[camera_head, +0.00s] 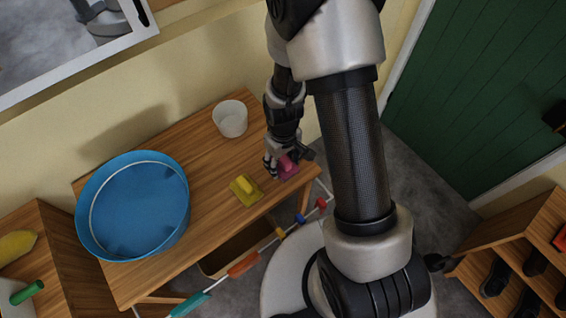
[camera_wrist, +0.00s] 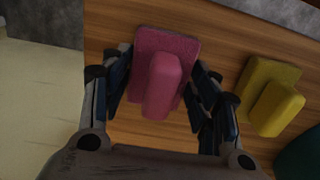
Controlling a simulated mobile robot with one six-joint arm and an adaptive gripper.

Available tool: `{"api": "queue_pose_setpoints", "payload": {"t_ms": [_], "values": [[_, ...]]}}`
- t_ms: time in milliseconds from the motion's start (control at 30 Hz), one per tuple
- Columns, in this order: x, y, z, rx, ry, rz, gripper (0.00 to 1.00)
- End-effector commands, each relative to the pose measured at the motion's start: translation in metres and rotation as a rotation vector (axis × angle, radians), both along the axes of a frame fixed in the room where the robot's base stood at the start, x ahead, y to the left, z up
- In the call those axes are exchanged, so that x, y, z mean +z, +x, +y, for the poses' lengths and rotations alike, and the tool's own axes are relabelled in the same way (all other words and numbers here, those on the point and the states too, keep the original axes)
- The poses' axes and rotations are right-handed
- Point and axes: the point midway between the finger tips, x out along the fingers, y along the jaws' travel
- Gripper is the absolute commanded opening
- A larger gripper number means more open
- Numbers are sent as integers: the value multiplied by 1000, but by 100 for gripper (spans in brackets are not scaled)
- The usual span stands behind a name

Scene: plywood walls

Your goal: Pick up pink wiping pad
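The pink wiping pad (camera_head: 288,167) lies on the wooden table near its right end, partly hidden by my gripper in the head view. In the wrist view the pad (camera_wrist: 162,70) has a flat base and a raised pink handle. My gripper (camera_head: 279,164) is down over the pad. In the wrist view my gripper (camera_wrist: 160,92) is open, with one finger on each side of the pad's handle. Gaps show between the fingers and the handle; I cannot tell whether the fingers touch the base.
A yellow wiping pad (camera_head: 245,190) lies on the table (camera_head: 215,164) beside the pink one. A white cup (camera_head: 230,119) stands near the wall, and a big blue basin (camera_head: 134,207) stands at the left. Colored-handled items (camera_head: 243,264) hang along the table's front.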

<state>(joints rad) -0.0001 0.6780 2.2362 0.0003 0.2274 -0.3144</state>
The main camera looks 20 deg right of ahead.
Motion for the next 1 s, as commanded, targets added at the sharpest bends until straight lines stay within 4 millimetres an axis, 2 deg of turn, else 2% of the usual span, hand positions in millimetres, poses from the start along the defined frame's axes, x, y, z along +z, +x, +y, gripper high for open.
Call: {"api": "queue_pose_setpoints", "payload": {"t_ms": [400,667,867,1000], "values": [[0,0,0,0,0,0,26],[5,0,0,0,0,-1,26],[29,1,0,0,0,-3,26],[63,1,0,0,0,-6,26]]}}
